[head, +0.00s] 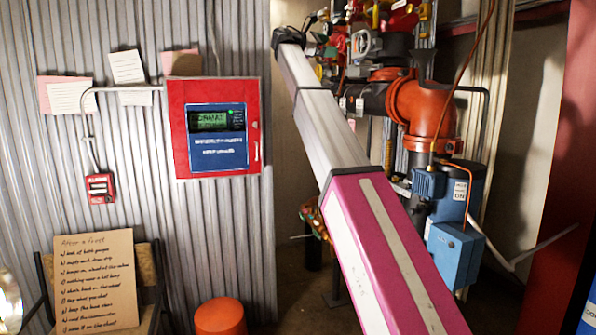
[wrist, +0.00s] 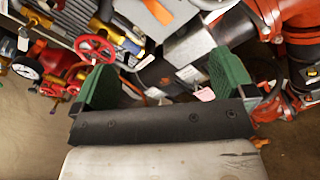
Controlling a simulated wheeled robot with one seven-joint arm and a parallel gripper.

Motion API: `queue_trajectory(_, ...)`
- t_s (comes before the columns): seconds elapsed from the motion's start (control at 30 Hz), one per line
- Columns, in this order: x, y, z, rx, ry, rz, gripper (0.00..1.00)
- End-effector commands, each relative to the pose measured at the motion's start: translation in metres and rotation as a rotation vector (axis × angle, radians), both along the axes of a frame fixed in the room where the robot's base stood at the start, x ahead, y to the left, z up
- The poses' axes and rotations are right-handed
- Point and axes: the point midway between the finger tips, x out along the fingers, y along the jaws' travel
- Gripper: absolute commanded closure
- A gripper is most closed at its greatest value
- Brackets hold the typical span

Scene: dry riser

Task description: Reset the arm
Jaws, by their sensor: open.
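My gripper (wrist: 163,80) shows in the wrist view as a dark bar with two green fingers set wide apart. It is open, and I see nothing held between the fingers. Grey and dark pipework lies beyond the fingers, with a small pink tag (wrist: 204,94) near the right finger. I cannot tell the gap to it. In the head view my long pink and grey arm slants from the lower right up to a black joint at the top middle. I cannot make out my gripper in that view.
A red handwheel (wrist: 95,48) is beyond the left finger. Orange-red pipework (head: 425,105) and a blue pump unit (head: 450,190) stand right of my arm. A red panel (head: 215,128) hangs on the corrugated wall. A handwritten board (head: 97,282) rests on a chair, lower left.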

Motion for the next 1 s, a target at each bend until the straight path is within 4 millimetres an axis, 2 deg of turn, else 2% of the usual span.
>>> queue_trajectory(0.27, 0.013, -0.009, -0.069, 0.070, -0.014, 0.034, 0.00)
queue_trajectory(0.37, 0.018, -0.014, -0.104, 0.111, -0.021, 0.050, 0.00)
queue_trajectory(0.47, 0.022, -0.021, -0.150, 0.165, -0.032, 0.065, 0.00)
queue_trajectory(0.63, 0.025, -0.036, -0.257, 0.304, -0.057, 0.087, 0.00)
queue_trajectory(0.77, 0.020, -0.048, -0.341, 0.430, -0.083, 0.085, 0.00)
queue_trajectory(0.8, 0.017, -0.052, -0.366, 0.469, -0.091, 0.081, 0.00)
queue_trajectory(1.0, -0.009, -0.068, -0.488, 0.669, -0.133, 0.034, 0.00)
